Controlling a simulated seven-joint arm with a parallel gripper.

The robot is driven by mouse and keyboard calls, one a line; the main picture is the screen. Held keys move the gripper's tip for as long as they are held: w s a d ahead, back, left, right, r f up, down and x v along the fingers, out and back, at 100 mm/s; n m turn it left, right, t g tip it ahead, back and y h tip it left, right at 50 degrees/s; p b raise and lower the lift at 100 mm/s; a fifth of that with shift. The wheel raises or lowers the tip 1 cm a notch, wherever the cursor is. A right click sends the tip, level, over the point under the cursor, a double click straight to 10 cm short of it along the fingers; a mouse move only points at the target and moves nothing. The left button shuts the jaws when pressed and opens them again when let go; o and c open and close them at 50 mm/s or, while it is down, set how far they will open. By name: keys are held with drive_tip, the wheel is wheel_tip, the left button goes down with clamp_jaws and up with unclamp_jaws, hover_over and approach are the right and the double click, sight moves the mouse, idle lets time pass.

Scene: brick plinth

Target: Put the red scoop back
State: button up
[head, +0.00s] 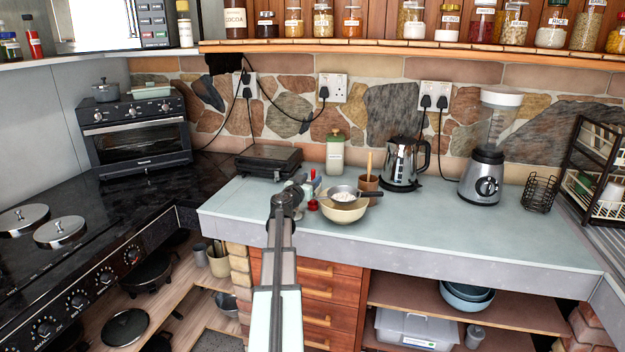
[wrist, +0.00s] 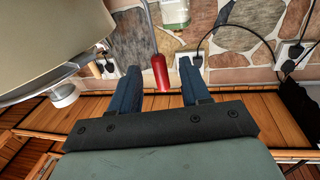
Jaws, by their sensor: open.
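The red scoop shows in the wrist view as a red handle (wrist: 160,73) with a thin grey metal shaft. The handle lies between the two blue fingers of my gripper (wrist: 158,66), with gaps at both sides. The scoop's far end is out of that view. In the head view, my gripper (head: 302,187) is over the pale worktop, just left of the cream bowl, and small red parts show beside it. My arm partly hides this spot, so I cannot tell what supports the scoop. My gripper is open and holds nothing.
The cream bowl (head: 343,212) with a sieve (head: 346,192) of white powder on it stands close to my gripper's right. The front right worktop (head: 470,230) is clear.

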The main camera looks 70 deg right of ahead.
drive_tip(key=w+a, duration=0.1)
drive_tip(key=a, duration=0.8)
drive_tip(key=shift+w+a, duration=0.3)
drive_tip(key=shift+a, duration=0.05)
drive_tip(key=w+a+f+n+t+y, duration=0.1)
drive_tip(key=w+a+f+n+y, duration=0.15)
drive_tip(key=w+a+f, duration=0.75)
drive_tip(key=w+a+f+n+t+y, duration=0.1)
drive_tip(key=w+a+f+n+y, duration=0.15)
drive_tip(key=a+f, duration=0.85)
drive_tip(key=w+a+f+n+t+y, duration=0.1)
drive_tip(key=w+a+f+n+y, duration=0.15)
drive_tip(key=w+a+f, duration=0.85)
drive_tip(key=s+a+f+n+g+y, duration=0.1)
drive_tip(key=s+a+f+n+y, duration=0.3)
drive_tip(key=a+f, duration=0.85)
drive_tip(key=s+a+f+n+g+y, duration=0.25)
drive_tip(key=s+a+f, duration=0.35)
drive_tip(key=a+f, duration=0.65)
drive_tip(key=s+a+f+n+g+y, duration=0.1)
drive_tip(key=s+a+n+y, duration=0.1)
drive_tip(key=s+a, duration=0.6)
drive_tip(key=s+a+f+n+g+y, duration=0.1)
drive_tip(key=s+a+n, duration=0.3)
drive_tip(key=s+a, duration=0.4)
drive_tip(key=a+f+g, duration=0.1)
drive_tip(key=a, duration=0.3)
drive_tip(key=shift+y, duration=0.4)
